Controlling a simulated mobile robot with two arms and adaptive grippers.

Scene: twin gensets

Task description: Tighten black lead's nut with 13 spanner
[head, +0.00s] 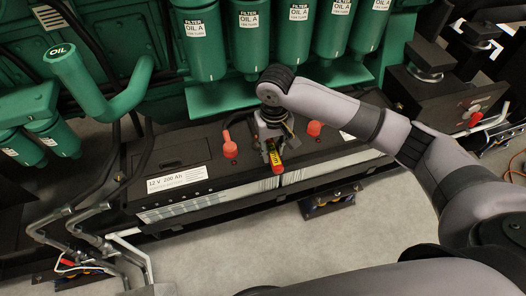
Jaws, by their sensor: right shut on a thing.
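My right gripper (273,146) is above the middle of the black batteries' top and is shut on a spanner (277,163) with a red and yellow handle. The spanner's jaw end is too small and hidden to make out. A black lead (232,122) curves down to the battery top just left of the gripper, near a red cap (230,148). The nut cannot be made out.
The left battery (160,160) has a "12 V 200 Ah" label. Another red cap (314,128) stands right of my gripper. Green oil filters (250,35) hang close behind, and a green oil filler pipe (85,85) stands at left.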

